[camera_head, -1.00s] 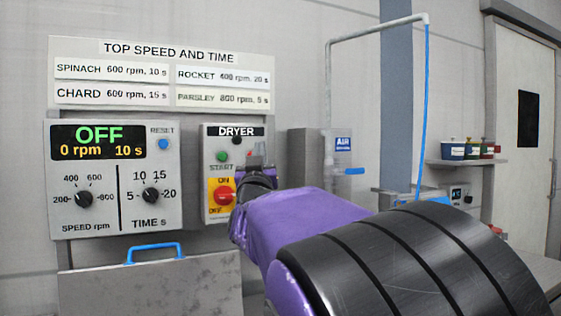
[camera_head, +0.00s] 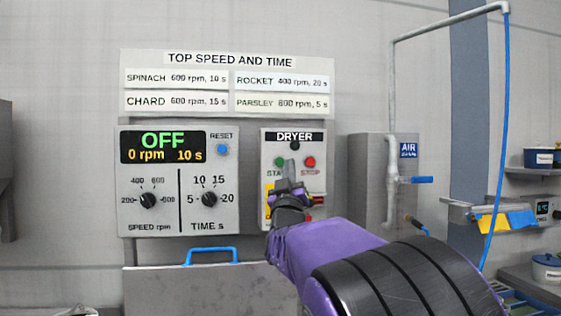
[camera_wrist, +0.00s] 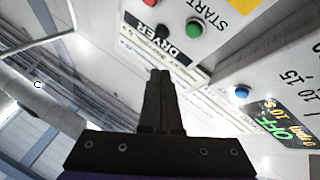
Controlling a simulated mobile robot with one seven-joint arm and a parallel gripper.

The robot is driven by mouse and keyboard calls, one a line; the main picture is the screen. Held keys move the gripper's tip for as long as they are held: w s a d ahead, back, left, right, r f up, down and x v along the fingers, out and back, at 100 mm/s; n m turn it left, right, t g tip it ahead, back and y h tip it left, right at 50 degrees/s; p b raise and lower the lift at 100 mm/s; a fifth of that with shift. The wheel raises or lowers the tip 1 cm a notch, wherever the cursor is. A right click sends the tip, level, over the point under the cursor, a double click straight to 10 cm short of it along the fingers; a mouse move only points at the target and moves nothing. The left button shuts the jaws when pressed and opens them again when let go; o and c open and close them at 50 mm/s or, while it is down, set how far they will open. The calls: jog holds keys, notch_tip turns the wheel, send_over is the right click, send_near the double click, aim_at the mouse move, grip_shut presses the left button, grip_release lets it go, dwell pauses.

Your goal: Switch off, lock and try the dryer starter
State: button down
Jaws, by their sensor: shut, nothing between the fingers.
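The dryer starter (camera_head: 267,147) is a light box on the wall, labelled DRYER, with a small black round part (camera_head: 295,145) at the top. Below it are a green START button (camera_head: 280,161) and a red STOP button (camera_head: 310,162). My gripper (camera_head: 291,165) is shut and empty, its fingers pointing up in front of the box between the two buttons. It hides most of the yellow switch plate (camera_head: 269,198), so I cannot tell the switch's position. In the wrist view the shut fingers (camera_wrist: 160,75) show below the green button (camera_wrist: 194,27); contact is unclear.
Left of the starter, a control panel (camera_head: 180,170) reads OFF, 0 rpm, 10 s. A speed chart (camera_head: 228,60) hangs above. A blue-handled lid (camera_head: 210,256) is below. An air box (camera_head: 370,180) with a blue lever (camera_head: 421,180) and pipe stands to the right.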

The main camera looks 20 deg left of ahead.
aim_at(280, 162)
jog(key=w+a+p, duration=0.3)
jog(key=w+p, duration=0.3)
jog(key=w, duration=0.1)
jog(key=shift+a, duration=0.2)
jog(key=shift+w, duration=0.2)
dwell(1.7)
jog(key=shift+w+a, duration=0.15)
jog(key=shift+w, duration=0.1)
jog(key=shift+w+a, duration=0.2)
jog(key=shift+w, duration=0.15)
dwell(0.8)
jog(key=shift+s, duration=0.15)
jog(key=shift+s+d+f+b, duration=0.1)
jog(key=shift+s+d+b, duration=0.15)
jog(key=shift+b, duration=0.45)
jog(key=shift+s+d+b, duration=0.1)
jog(key=shift+s+b, duration=0.2)
jog(key=shift+s, duration=0.05)
